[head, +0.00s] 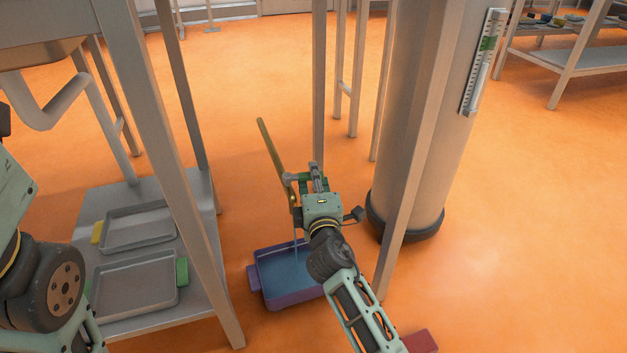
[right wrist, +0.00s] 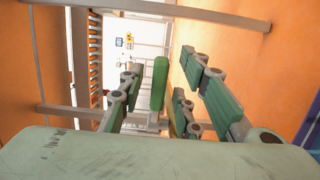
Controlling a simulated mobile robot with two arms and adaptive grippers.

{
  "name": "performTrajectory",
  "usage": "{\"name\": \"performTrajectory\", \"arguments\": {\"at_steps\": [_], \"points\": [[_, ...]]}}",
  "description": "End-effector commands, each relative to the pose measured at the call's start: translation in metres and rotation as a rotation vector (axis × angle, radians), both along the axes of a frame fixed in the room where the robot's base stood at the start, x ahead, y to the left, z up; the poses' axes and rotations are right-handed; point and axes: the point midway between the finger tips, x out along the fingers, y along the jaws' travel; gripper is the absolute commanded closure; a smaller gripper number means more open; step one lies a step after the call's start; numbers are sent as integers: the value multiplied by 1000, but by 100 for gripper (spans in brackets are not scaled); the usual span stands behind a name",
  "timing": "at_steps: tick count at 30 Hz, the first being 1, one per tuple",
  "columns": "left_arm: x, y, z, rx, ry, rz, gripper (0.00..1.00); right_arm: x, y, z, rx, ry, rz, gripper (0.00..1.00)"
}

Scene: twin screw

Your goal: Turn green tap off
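The tap has a brass pipe (head: 268,142) that slants down in the head view, and a thin stream of water falls from it. Its green handle (right wrist: 160,84) stands between the fingers in the right wrist view. My right gripper (head: 311,178) is at the tap; it also shows in the right wrist view (right wrist: 158,92). Its green-padded fingers are spread, with a visible gap on each side of the handle. In the head view the gripper hides most of the handle. My left arm is at the left edge, and its gripper is out of view.
A blue-purple bin (head: 276,292) with water stands on the orange floor under the tap. A thick grey column (head: 415,130) stands close to the right. A metal rack with grey trays (head: 135,285) is at left. A red object (head: 420,341) lies at the bottom.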

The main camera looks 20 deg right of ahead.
Motion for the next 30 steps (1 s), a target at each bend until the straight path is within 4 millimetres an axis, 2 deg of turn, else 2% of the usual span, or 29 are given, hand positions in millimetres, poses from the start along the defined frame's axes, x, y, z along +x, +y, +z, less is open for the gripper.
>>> {"name": "performTrajectory", "arguments": {"at_steps": [4, 12, 22, 30], "points": [[-4, 0, 0, 0, -14, 1, 60, 10, -2, -1, 1, 0, 0, 69], [-5, 0, 1, 1, -15, 1, 60, 11, -2, 0, 1, 1, 0, 70], [-5, 0, 1, 1, -16, 0, 60, 10, -2, 0, 1, 1, 0, 98], [-5, 0, 1, 1, -16, 0, 60, 10, -2, 0, 1, 1, 0, 100]]}}
